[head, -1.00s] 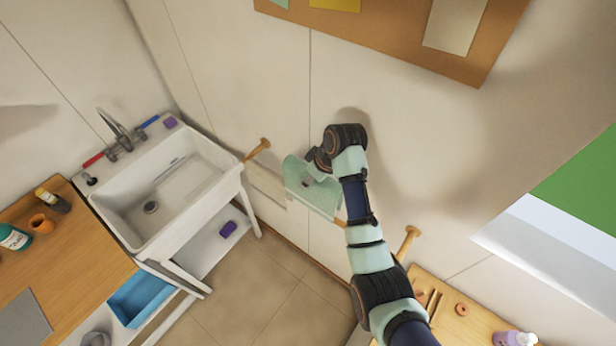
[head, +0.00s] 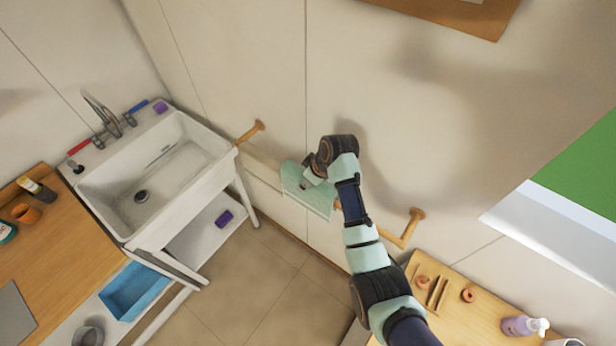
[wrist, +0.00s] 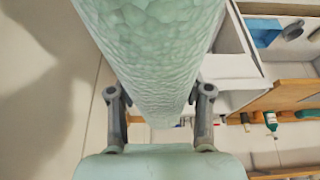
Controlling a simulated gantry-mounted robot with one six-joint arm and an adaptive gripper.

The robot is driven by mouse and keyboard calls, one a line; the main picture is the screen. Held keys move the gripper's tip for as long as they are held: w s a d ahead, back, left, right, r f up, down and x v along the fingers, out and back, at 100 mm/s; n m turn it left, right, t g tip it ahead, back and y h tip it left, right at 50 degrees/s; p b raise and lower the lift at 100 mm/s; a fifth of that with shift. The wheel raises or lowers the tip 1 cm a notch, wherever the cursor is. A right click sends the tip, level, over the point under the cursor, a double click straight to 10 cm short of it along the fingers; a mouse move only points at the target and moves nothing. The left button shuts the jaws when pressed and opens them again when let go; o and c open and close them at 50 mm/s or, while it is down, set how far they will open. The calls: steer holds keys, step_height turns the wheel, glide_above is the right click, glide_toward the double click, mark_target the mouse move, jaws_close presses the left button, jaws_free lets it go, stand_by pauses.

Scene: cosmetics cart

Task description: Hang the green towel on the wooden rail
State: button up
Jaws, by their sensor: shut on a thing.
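The green towel (head: 308,190) is pale green with a bumpy texture. My gripper (head: 310,176) is shut on it, close to the wall above the middle of the wooden rail. In the wrist view the towel (wrist: 155,50) forms a broad curved fold across the two fingers of my gripper (wrist: 160,92). The wooden rail (head: 404,238) is fixed along the wall, with one knobbed end near the sink and the other to the right of my arm. The towel and arm hide its middle. I cannot tell whether the towel touches the rail.
A white sink (head: 150,190) stands left of the rail. A wooden counter (head: 60,250) holds small bottles at the far left. A wooden top (head: 450,295) with small items is at lower right.

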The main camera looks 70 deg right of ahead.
steer(key=shift+f+b, duration=0.85)
steer(key=shift+f, duration=1.15)
steer(key=o, duration=1.3)
steer(key=shift+o, duration=0.2)
steer(key=shift+r, duration=0.1)
steer(key=v, duration=1.1)
steer(key=shift+s+r, duration=0.25)
steer(key=shift+r, duration=0.1)
steer(key=shift+a, duration=0.1)
